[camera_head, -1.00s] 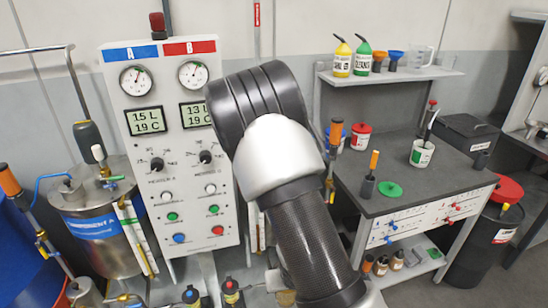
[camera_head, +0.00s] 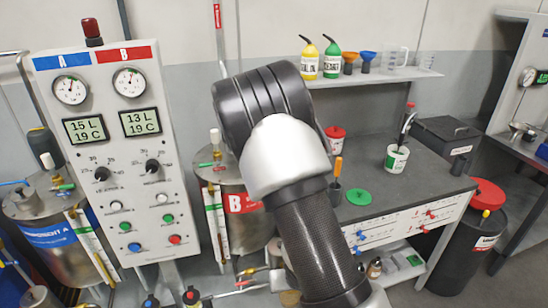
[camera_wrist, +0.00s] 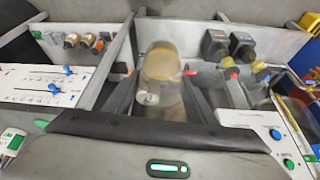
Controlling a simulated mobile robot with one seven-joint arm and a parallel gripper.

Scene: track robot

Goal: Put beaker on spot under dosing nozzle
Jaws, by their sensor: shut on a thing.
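In the wrist view, my gripper (camera_wrist: 160,100) is shut on a clear beaker (camera_wrist: 150,98), with one dark finger on each side of it. A round tan disc shows at the far end of the beaker; I cannot tell if it is part of the beaker or lies beyond it. In the head view, my arm covers the middle and hides my gripper and the held beaker. I cannot make out the dosing nozzle or the spot under it.
The control panel (camera_head: 115,190) stands at left, with tank B (camera_head: 245,205) behind my arm. A dark-topped workbench (camera_head: 375,190) stands at right, with a green lid (camera_head: 358,197) and a white pot (camera_head: 396,160). A shelf (camera_head: 375,78) above holds bottles and a jug (camera_head: 396,60).

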